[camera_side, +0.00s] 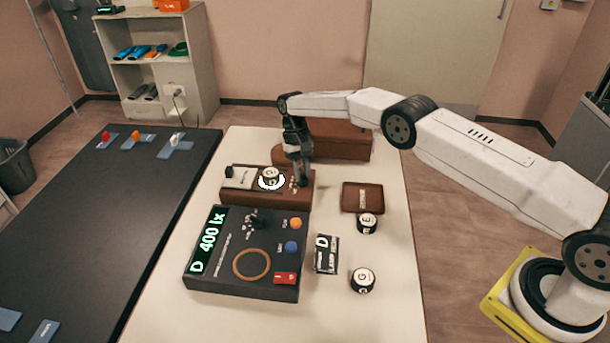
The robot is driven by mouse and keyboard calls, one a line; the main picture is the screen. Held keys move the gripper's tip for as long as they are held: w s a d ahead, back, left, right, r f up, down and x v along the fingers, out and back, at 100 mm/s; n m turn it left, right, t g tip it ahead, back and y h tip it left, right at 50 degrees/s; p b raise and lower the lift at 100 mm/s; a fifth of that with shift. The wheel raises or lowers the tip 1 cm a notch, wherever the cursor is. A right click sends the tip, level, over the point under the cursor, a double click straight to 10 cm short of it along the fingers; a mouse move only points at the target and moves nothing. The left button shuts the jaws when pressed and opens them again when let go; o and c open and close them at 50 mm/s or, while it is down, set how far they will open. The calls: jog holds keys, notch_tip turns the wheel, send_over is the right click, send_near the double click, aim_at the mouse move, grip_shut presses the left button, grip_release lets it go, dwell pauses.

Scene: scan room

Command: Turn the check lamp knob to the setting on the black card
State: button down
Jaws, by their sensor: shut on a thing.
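The brown box (240,196) stands on the cream table, with a white panel, a round labelled piece (270,174) inside a bright ring, and dial marks at its right end. My gripper (302,181) points down at that right end, shut on the check lamp knob there; the jaws hide most of the knob, and its setting cannot be read. The black card (326,256) stands right of the black console, showing a large "D" and smaller print too small to read. The black console (215,280) shows "D 400 lx" in green on its display (208,240).
The console carries a black knob (257,221), orange and blue buttons, a red switch (285,278) and a tan ring. Round pieces marked E (367,224) and G (362,281) and a brown tray (347,197) lie to the right. A brown case (340,143) stands behind.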

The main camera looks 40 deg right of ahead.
jog(key=c, duration=0.6)
grip_release()
jog(key=shift+o, duration=0.2)
jog(key=shift+w+r, duration=0.1)
jog(key=shift+r, duration=0.05)
jog(key=shift+v, duration=1.25)
notch_tip(320, 180, up, 7)
jog(key=shift+r, duration=0.15)
jog(key=s+d+r+n+t, duration=0.1)
jog(key=s+t, duration=0.1)
jog(key=s, duration=0.8)
jog(key=s+d+n+t, duration=0.1)
jog(key=s+t, duration=0.1)
jog(key=s, duration=0.8)
jog(key=s+d+r+n+t+h, duration=0.1)
jog(key=s+t, duration=0.2)
jog(key=s, duration=0.8)
jog(key=shift+r, duration=0.3)
